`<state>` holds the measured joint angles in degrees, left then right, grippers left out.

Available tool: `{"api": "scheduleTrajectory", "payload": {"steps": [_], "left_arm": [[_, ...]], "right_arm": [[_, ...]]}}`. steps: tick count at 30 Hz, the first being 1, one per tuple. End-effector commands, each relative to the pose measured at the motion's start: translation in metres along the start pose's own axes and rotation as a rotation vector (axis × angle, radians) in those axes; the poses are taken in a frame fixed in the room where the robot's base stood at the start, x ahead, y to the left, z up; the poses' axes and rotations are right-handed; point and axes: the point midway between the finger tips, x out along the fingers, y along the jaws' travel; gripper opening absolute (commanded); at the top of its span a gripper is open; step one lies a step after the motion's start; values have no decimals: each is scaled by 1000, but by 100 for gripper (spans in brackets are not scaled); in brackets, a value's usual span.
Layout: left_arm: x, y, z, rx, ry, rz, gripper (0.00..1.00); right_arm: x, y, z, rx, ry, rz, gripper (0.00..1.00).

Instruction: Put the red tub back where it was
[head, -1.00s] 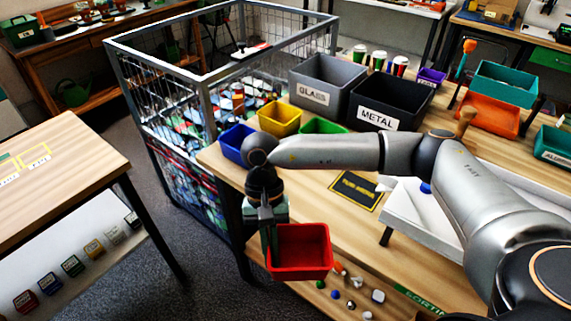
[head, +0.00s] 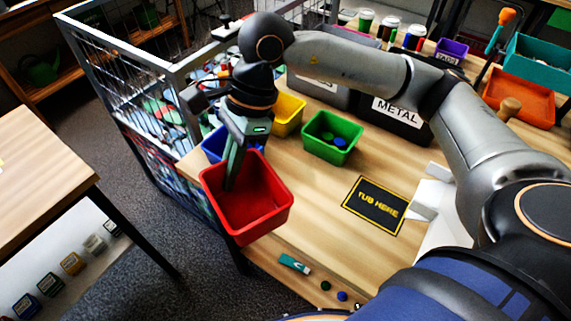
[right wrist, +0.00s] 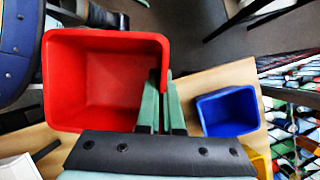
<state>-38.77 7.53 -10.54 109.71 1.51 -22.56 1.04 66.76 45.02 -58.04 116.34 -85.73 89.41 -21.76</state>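The red tub (head: 262,205) hangs at the table's front left edge in the head view, tilted and turned, with nothing seen inside. My right gripper (head: 233,165) is shut on its rim, one finger inside the tub. In the right wrist view the red tub (right wrist: 95,80) looks empty, and the fingers (right wrist: 160,105) straddle its wall. The black and yellow mat marked "TUB HERE" (head: 375,205) lies bare on the wooden table, right of the tub. The blue tub (head: 213,143) is partly hidden behind my gripper; it also shows in the right wrist view (right wrist: 228,110). My left gripper is out of view.
A yellow tub (head: 288,112) and a green tub (head: 333,140) with small round pieces stand behind. The black METAL bin (head: 400,128) is further back. A wire cage (head: 150,85) of waste stands at the left. Small items, including a tube (head: 294,264), lie below.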

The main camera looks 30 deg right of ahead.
Motion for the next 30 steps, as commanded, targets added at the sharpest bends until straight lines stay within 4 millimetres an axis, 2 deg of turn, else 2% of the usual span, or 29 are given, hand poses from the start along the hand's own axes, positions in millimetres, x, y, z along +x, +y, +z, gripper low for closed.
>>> {"api": "scheduleTrajectory", "payload": {"steps": [10,15,26,30], "left_arm": [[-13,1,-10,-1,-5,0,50],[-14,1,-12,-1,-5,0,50],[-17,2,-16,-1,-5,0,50],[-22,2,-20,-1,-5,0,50]], "right_arm": [[-2,-35,-84,13,4,1,0],[18,-48,-118,7,3,3,0],[37,-60,-152,5,3,3,0],[56,-60,-158,3,2,4,0]]}}
